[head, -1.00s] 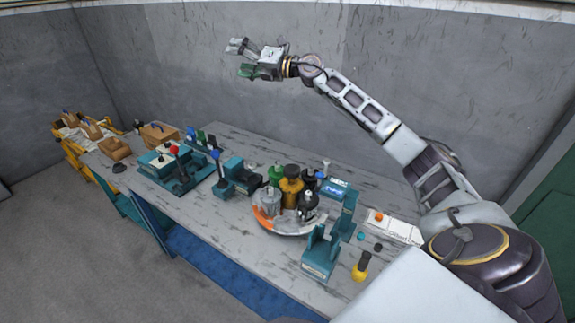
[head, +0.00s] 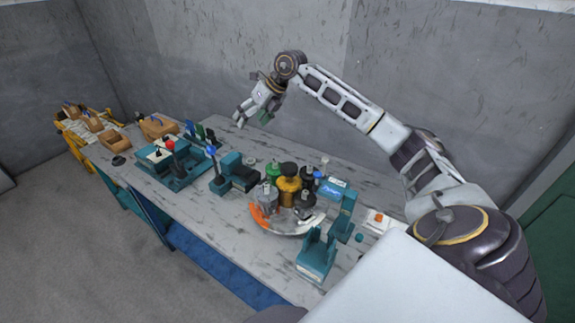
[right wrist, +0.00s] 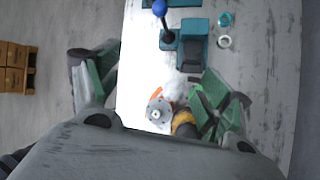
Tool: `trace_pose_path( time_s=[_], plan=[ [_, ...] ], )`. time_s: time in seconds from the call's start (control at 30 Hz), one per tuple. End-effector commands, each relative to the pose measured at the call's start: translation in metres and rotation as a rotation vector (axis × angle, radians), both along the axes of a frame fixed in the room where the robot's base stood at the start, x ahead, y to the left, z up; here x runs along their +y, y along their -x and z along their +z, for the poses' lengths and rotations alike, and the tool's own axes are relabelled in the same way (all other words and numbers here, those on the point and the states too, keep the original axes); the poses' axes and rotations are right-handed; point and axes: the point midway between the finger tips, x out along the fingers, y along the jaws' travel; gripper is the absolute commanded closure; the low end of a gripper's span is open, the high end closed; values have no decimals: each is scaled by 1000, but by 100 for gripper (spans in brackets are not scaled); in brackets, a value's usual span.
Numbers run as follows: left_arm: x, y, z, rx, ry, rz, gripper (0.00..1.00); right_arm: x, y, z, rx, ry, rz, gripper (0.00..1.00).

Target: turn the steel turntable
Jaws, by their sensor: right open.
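The steel turntable (head: 283,226) is a round plate with an orange patch on its left rim, on the near middle of the bench. It carries several upright pieces, among them a gold cylinder (head: 289,184), a grey one (head: 266,200) and a green one (head: 273,172). My right gripper (head: 240,120) is open and empty, pointing down above the back of the bench, behind and left of the turntable, apart from it. In the right wrist view the turntable's orange edge (right wrist: 166,94) and the grey piece (right wrist: 158,110) show between the green fingers. My left gripper is not in view.
A teal fixture (head: 316,255) stands close at the turntable's right. A teal block with a blue-knobbed lever (head: 212,151) and a red-knobbed lever unit (head: 170,147) stand to the left. Bare bench (head: 205,215) lies at the front left. Wooden boxes (head: 158,126) sit far left.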

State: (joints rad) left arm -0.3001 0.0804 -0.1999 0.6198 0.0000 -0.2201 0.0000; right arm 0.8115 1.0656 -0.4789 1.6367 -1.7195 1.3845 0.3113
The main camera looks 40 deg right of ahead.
Motion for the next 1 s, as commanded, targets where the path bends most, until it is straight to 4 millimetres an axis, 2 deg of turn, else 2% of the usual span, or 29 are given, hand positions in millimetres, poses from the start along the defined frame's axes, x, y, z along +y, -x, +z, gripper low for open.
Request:
trace_pose_path(
  time_s=[0.2, 0.53, 0.8, 1.0],
  plan=[
    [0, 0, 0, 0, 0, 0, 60, -28, 27, -21, 146, 140, -31, 21],
    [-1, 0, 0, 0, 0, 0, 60, -65, 73, -38, 374, 295, -91, 21],
    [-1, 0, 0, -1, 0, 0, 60, -75, 102, -40, 508, 337, -112, 21],
    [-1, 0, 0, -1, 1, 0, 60, -75, 103, -40, 517, 334, -128, 21]
  ],
)
